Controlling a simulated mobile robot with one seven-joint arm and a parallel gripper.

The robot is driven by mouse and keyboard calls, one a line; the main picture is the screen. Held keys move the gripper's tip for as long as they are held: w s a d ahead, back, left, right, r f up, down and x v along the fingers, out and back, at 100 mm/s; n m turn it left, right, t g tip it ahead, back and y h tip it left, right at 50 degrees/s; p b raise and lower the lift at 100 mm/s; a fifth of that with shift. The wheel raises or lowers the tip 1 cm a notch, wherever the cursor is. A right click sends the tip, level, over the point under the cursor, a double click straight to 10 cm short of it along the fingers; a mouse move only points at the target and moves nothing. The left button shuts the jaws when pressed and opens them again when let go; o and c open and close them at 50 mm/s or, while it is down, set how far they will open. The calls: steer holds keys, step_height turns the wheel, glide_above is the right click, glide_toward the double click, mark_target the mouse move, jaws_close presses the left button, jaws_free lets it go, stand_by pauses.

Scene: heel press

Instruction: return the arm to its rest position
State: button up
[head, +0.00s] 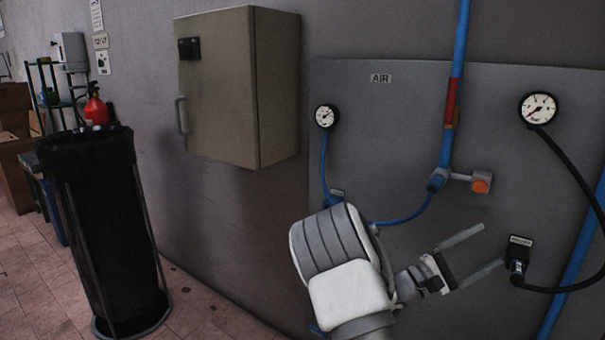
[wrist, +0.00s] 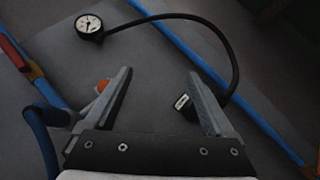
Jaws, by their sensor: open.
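My gripper (head: 490,254) is open, with its two grey fingers apart and nothing between them. It is in front of the grey air panel (head: 400,110), pointing right. In the head view the lower finger ends close to a black fitting (head: 517,266) with a small label above it. In the wrist view my gripper (wrist: 157,95) also shows open and empty, with the panel behind it. The black fitting (wrist: 184,103) shows beside the right finger there. I cannot tell whether the finger touches it.
A black hose (head: 580,185) runs from the right gauge (head: 538,108) to the fitting. A blue pipe (head: 454,60) and an orange knob (head: 481,184) are above my gripper. A beige cabinet (head: 220,90) hangs left, and a black bin (head: 105,220) stands on the floor.

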steer(key=s+a+f+m+g+y, duration=0.1)
steer(key=s+f+m+g+y, duration=0.2)
steer(key=s+y, duration=0.45)
steer(key=s+a+m+g+y, duration=0.1)
steer(key=s+m+g+y, duration=0.3)
steer(key=s, duration=0.6)
steer(key=s+a+r+t+y, duration=0.2)
steer(key=s+a+t+y, duration=0.15)
steer(key=a, duration=0.35)
steer(key=s+a+r+m+t+y, duration=0.1)
steer(key=s+a+t+y, duration=0.2)
steer(key=a, duration=0.4)
steer(key=s+a+r+t+y, duration=0.2)
steer(key=a+t+y, duration=0.1)
steer(key=a+y, duration=0.3)
step_height(320, 180, up, 22)
steer(key=a+h+p, duration=0.1)
steer(key=p, duration=2.1)
steer(key=shift+s+f, duration=0.15)
steer(key=shift+s, duration=0.1)
